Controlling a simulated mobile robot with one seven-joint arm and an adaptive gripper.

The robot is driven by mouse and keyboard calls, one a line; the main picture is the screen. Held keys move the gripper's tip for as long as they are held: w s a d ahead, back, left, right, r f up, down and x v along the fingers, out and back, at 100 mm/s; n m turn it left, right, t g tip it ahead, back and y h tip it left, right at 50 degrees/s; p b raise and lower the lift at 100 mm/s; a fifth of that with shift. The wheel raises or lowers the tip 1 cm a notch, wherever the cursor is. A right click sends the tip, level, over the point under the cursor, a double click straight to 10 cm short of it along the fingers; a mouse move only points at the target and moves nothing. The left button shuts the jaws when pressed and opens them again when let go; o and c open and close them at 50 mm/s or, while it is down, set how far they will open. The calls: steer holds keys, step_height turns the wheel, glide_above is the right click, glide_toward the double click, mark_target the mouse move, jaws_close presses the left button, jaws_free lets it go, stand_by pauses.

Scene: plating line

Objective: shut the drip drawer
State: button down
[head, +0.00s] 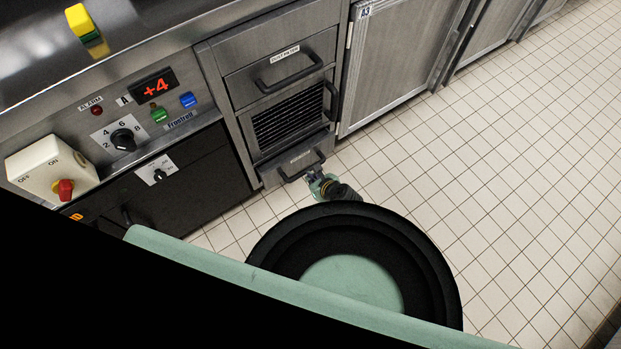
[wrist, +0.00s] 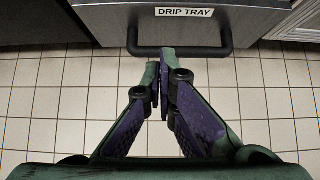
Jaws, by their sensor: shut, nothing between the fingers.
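The drip drawer (head: 275,178) is the lowest drawer of the steel unit, with a dark bar handle (head: 302,168). It seems to stand out a little from the unit's front, though the gap is hard to make out. In the wrist view its steel front (wrist: 130,25) carries the label "DRIP TRAY", and the dark handle (wrist: 215,51) runs across below it. My gripper (wrist: 159,66) is shut and empty, with green and purple fingers. Its tips are at the handle's middle; I cannot tell whether they touch. In the head view my gripper (head: 316,176) is just in front of the handle.
Above the drip drawer are a louvred panel (head: 288,122) with a side handle and an upper drawer (head: 265,78). Steel doors (head: 400,60) continue right. The tiled floor (head: 500,180) is clear.

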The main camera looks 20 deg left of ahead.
steer(key=b+x, duration=0.2)
steer(key=x, duration=0.1)
steer(key=b+x, duration=0.2)
steer(key=a+r+b+x, duration=0.1)
steer(key=b+x, duration=0.2)
steer(key=shift+w+a+f, duration=0.1)
steer(key=shift+w+a, duration=0.15)
steer(key=shift+w, duration=0.25)
steer(key=shift+w+a, duration=0.35)
steer(key=shift+a, duration=0.1)
steer(key=shift+w+a+p, duration=0.3)
steer(key=shift+w+a, duration=0.55)
steer(key=shift+a, duration=0.25)
steer(key=shift+d, duration=0.1)
